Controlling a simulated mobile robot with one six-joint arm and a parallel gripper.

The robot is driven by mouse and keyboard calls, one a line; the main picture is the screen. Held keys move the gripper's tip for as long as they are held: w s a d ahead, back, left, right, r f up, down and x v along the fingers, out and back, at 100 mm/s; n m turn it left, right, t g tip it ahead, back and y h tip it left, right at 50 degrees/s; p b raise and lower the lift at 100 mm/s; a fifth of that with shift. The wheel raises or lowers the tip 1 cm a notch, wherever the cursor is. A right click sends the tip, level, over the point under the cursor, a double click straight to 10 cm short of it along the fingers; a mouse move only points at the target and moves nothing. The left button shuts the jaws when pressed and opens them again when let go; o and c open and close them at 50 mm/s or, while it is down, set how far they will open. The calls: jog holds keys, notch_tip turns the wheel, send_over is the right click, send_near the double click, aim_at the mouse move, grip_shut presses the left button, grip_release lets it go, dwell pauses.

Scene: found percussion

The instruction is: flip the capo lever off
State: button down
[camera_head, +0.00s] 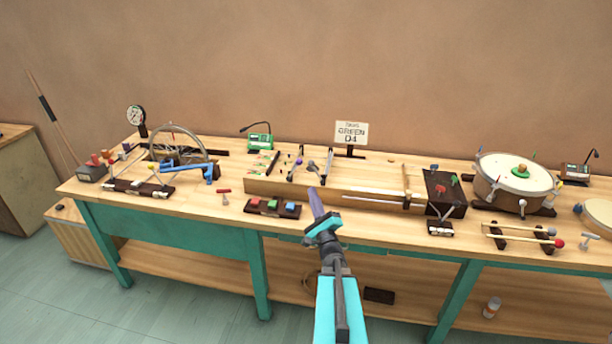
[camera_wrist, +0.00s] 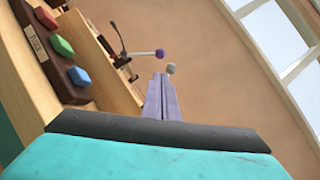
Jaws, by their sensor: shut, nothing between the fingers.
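A long wooden string box (camera_head: 350,196) lies on the workbench, with small levers at its left part. One lever has a purple knob (camera_head: 298,162) and another a grey knob (camera_head: 312,165); which is the capo lever I cannot tell. My gripper (camera_head: 315,192) is shut and empty, in front of the box near these levers. Contact with the grey-knobbed lever cannot be judged.
A dark block with red, green and blue buttons (camera_head: 272,208) sits left of my gripper, in front of the box. A sign reading "GREEN D4" (camera_head: 351,133) stands behind. A wheel device (camera_head: 178,146) is at left, a drum (camera_head: 515,175) and mallets (camera_head: 520,235) at right.

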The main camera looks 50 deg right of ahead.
jog(key=shift+w+d+y+b, duration=0.35)
jog(key=shift+w+b, duration=0.35)
jog(key=shift+b, duration=2.25)
jog(key=b, duration=0.6)
jog(key=shift+w+d+r, duration=0.1)
jog(key=shift+w+d, duration=0.1)
jog(key=shift+w, duration=0.15)
jog(key=b, duration=0.5)
jog(key=shift+r, duration=0.1)
jog(key=b, duration=0.5)
jog(key=shift+s+r, duration=0.1)
jog(key=x, duration=0.7)
jog(key=shift+d+r, duration=0.2)
jog(key=shift+r, duration=0.15)
